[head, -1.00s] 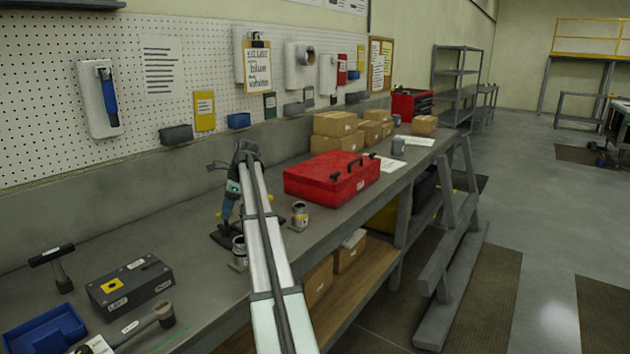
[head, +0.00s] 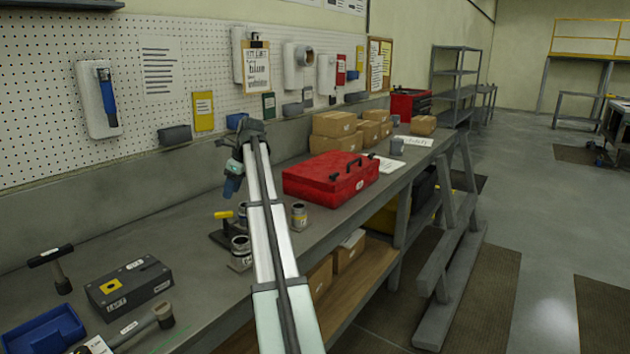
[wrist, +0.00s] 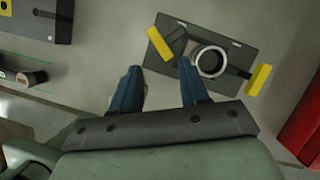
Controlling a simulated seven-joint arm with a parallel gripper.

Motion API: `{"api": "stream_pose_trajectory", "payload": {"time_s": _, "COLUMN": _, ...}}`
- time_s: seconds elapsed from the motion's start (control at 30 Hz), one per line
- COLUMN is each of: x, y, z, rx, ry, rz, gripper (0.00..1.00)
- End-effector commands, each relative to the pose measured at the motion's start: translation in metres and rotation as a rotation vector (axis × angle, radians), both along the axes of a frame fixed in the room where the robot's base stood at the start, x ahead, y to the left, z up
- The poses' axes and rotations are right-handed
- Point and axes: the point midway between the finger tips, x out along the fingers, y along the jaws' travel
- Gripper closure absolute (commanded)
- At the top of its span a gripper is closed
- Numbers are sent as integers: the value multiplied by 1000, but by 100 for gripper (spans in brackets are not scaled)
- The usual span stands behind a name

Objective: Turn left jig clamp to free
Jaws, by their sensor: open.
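The jig plate (wrist: 222,82) is dark and lies flat on the bench, with a round metal-rimmed part (wrist: 210,62) on it. The left jig clamp (wrist: 159,43) has a yellow handle on a dark arm, slanting beside the round part. The other clamp (wrist: 259,79) has a yellow handle at the plate's right side. In the head view one yellow handle (head: 223,214) shows below my gripper (head: 232,187). My gripper also shows in the wrist view (wrist: 160,67), its blue fingers apart and empty, above the plate's near left side. It touches neither clamp.
A red toolbox (head: 331,179) stands right of the jig.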

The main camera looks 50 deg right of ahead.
Motion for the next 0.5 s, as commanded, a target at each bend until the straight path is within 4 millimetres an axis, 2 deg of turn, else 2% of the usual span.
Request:
{"api": "stream_pose_trajectory", "payload": {"time_s": 0.33, "x": -19, "y": -10, "z": 54, "rx": -1, "ry": -1, "rz": 1, "gripper": 55}}
{"api": "stream_pose_trajectory", "payload": {"time_s": 0.5, "x": -18, "y": -9, "z": 50, "rx": -56, "ry": -28, "rz": 138, "gripper": 55}}
